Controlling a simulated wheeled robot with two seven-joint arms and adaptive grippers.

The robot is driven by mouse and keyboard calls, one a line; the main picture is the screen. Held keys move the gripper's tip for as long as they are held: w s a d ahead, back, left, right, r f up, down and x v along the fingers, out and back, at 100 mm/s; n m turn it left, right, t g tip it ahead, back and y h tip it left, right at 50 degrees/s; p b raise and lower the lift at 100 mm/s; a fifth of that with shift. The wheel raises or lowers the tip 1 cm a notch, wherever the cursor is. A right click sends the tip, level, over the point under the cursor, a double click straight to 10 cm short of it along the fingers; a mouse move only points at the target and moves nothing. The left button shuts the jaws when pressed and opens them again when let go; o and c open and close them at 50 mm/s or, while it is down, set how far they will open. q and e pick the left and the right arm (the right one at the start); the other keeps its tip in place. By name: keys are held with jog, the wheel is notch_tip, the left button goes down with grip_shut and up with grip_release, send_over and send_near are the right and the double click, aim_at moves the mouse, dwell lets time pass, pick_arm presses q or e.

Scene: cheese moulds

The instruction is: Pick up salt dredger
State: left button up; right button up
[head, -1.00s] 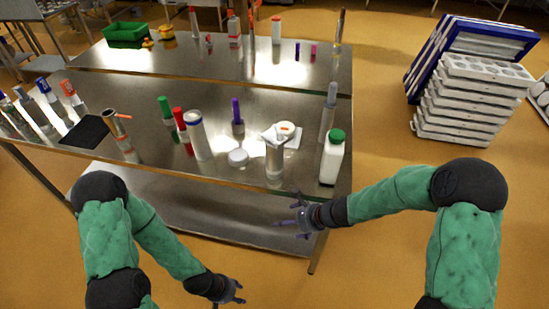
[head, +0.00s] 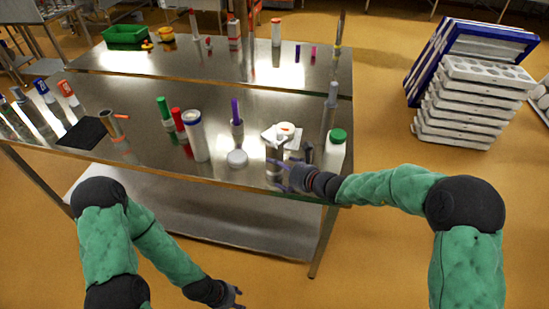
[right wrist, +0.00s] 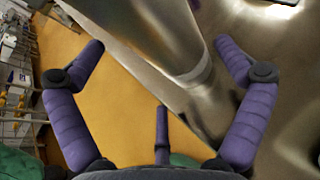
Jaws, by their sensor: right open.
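The salt dredger, which I take to be the shiny metal cylinder (head: 272,152), stands upright near the front right edge of the steel table (head: 110,165). My right gripper (head: 286,165) is open beside it, its fingers partly covering its lower part. In the right wrist view the metal cylinder (right wrist: 165,35) shows large between the spread purple fingers (right wrist: 165,60), nearer the right finger. I cannot tell whether they touch. My left gripper (head: 235,292) hangs low in front of the table, cut by the bottom edge; its jaw state is unclear.
A white round lid (head: 237,158), a tall white tub (head: 196,137) and a purple marker (head: 236,112) stand to the left. White mould trays (head: 460,105) are stacked at the right.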

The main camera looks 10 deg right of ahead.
aim_at(278, 167)
jog(key=b+x, duration=0.1)
jog(key=x, duration=0.3)
jog(key=shift+w+f, duration=0.15)
jog(key=shift+f, duration=0.15)
jog(key=shift+w+a+f, duration=0.1)
jog(key=shift+w+a, duration=0.1)
jog(key=shift+w, duration=0.1)
jog(key=c, duration=1.3)
jog(key=shift+c, duration=0.2)
